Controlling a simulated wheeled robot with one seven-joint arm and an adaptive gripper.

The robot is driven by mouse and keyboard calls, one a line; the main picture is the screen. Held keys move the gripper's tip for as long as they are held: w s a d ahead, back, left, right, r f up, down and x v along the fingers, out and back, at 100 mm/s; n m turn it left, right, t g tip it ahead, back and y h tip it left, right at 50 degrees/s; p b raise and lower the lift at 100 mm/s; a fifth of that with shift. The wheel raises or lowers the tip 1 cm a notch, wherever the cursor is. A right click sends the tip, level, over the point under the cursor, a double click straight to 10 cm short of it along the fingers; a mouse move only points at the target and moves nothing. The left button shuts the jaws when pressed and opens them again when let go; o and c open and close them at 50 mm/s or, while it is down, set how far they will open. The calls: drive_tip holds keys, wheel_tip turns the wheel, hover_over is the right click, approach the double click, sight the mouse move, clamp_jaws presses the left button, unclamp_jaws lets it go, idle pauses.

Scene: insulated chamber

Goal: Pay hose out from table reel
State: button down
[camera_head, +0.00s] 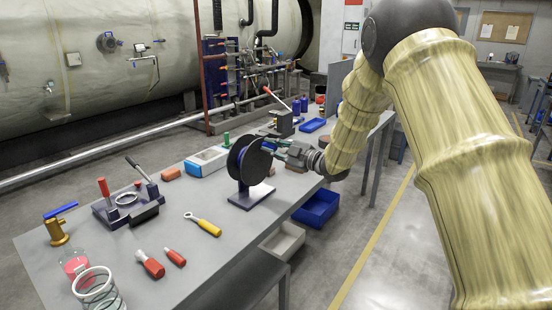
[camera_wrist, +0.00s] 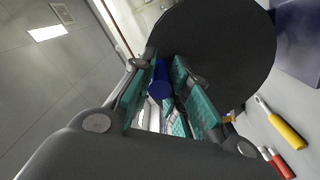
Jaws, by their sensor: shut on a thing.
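The table reel (camera_head: 255,170), with dark round flanges on a dark blue base plate (camera_head: 250,198), stands upright on the grey table. Its black flange (camera_wrist: 235,45) fills the upper right of the wrist view. My gripper (camera_head: 278,147) reaches in from the right at the reel's upper right side. In the wrist view its teal-padded fingers (camera_wrist: 163,75) are shut on a blue cylindrical piece (camera_wrist: 160,82) beside the flange. I cannot tell whether this piece is the hose end or a handle. The hose on the reel is mostly hidden by the flange.
A yellow-handled wrench (camera_head: 205,225), red-handled tools (camera_head: 150,264), a clamp fixture (camera_head: 126,204) and a coiled clear hose (camera_head: 98,292) lie to the left and front. A white-and-blue box (camera_head: 207,161) stands behind the reel. A blue bin (camera_head: 318,208) is below the table edge.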

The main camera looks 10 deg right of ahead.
drive_tip(key=shift+s+a+r+n+b, duration=0.15)
drive_tip(key=shift+s+a+n+b, duration=0.15)
drive_tip(key=shift+n+b, duration=0.5)
drive_tip(key=c, duration=1.4)
unclamp_jaws()
drive_tip(key=shift+o, duration=0.4)
drive_tip(key=shift+s+d, duration=0.1)
drive_tip(key=shift+s, duration=0.05)
drive_tip(key=v, duration=1.1)
drive_tip(key=shift+s+d, duration=0.2)
drive_tip(key=shift+d, duration=0.1)
